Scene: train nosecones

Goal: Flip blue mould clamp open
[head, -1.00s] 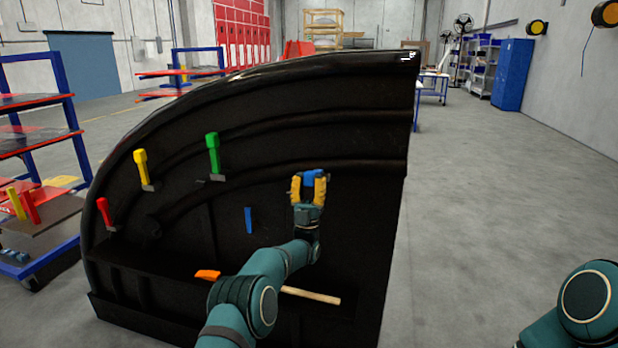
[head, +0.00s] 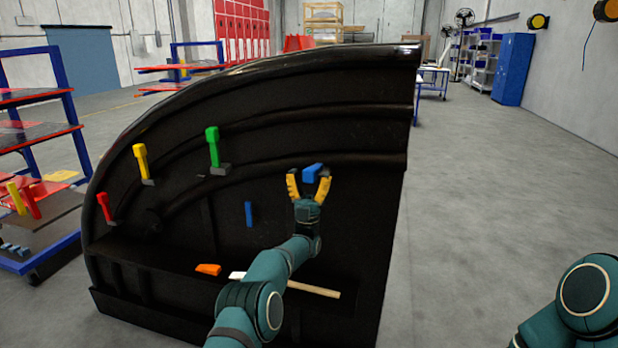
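The blue mould clamp (head: 314,172) is at the upper right of the black nosecone mould (head: 345,135). Its blue handle shows as a short block, not standing tall like the other clamp handles. My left gripper (head: 309,184) is at this clamp with its yellow fingers spread to either side, just below the handle. A gap shows between the fingers and the handle; whether either finger touches it I cannot tell. The clamp's base is hidden behind the gripper. My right gripper is out of view; only part of my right arm shows at the lower right.
Red (head: 103,208), yellow (head: 141,162) and green (head: 213,148) clamps stand upright along the mould's curve. A blue piece (head: 249,214) is on the mould face. An orange item (head: 208,269) and a hammer (head: 313,290) lie on the ledge. The floor at right is clear.

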